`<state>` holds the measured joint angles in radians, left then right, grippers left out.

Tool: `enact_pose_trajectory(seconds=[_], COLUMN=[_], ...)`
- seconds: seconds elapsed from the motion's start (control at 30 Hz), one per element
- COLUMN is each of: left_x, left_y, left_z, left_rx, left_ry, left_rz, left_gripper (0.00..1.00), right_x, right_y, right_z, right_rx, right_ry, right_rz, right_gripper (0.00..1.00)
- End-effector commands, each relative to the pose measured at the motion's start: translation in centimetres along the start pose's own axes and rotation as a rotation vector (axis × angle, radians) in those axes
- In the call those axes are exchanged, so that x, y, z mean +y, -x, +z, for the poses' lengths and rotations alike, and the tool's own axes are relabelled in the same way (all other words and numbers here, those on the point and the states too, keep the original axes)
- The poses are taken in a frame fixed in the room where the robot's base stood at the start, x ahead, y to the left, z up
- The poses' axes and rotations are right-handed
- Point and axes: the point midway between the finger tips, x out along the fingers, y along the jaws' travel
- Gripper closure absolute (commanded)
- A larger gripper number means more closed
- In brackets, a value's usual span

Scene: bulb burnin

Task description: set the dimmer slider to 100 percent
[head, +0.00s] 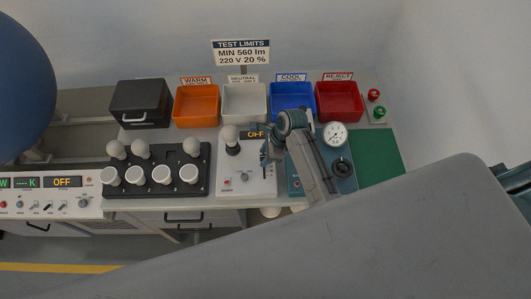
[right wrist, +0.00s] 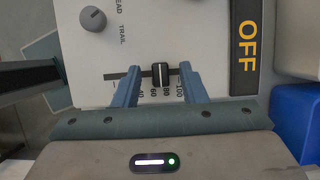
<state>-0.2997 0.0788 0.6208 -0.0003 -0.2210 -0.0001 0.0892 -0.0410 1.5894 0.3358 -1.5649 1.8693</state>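The dimmer slider's dark knob (right wrist: 161,74) sits in a slot on a white panel (right wrist: 120,50). In the right wrist view it stands between the 60 and 80 marks, short of the 100 mark. My right gripper (right wrist: 160,82) is open, with one finger on each side of the knob and visible gaps to both. In the head view my right gripper (head: 266,156) is over the white control unit (head: 240,182) and hides the slider. The unit's display (right wrist: 247,45) reads OFF. My left gripper is not in view.
A bulb (head: 231,137) stands on the unit's left. A black rack (head: 150,190) of several bulbs lies left of it. Orange (head: 197,122), white (head: 229,115), blue (head: 280,102) and red (head: 340,112) bins line the back. A dial gauge (head: 335,134) stands right.

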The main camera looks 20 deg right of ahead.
Motion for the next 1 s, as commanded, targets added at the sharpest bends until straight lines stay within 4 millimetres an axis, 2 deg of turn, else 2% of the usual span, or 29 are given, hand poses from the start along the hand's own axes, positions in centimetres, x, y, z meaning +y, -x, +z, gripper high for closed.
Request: enact_pose_trajectory(seconds=[0.03, 0.2, 0.23, 0.47, 0.7, 0.93, 0.97, 1.0], left_x=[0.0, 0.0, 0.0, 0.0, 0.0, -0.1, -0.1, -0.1], left_y=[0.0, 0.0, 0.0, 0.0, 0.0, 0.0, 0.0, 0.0], left_z=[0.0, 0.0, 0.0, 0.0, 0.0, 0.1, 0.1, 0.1], left_rx=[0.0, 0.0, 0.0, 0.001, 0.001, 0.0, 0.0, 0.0], left_ry=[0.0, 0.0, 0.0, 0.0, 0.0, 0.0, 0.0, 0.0], left_rz=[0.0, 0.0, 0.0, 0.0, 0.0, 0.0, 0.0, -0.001], left_gripper=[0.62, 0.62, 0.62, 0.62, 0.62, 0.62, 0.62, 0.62], right_x=[0.0, 0.0, 0.0, -0.3, -2.6, -2.7, -2.7, -2.7], right_y=[0.0, 0.0, 0.0, 0.1, 0.1, 0.2, 0.2, 0.2], right_z=[0.0, 0.0, 0.0, 0.0, 0.0, 0.0, 0.0, 0.0], right_rx=[0.0, 0.0, 0.0, 0.001, 0.001, 0.001, 0.001, 0.001], right_ry=[0.0, 0.0, 0.0, 0.0, 0.0, 0.001, 0.001, 0.001], right_rz=[0.0, 0.0, 0.0, -0.001, -0.001, -0.005, -0.006, -0.006], right_gripper=[0.64, 0.97, 1.0, 1.0, 1.0, 1.0, 0.78, 0.7])
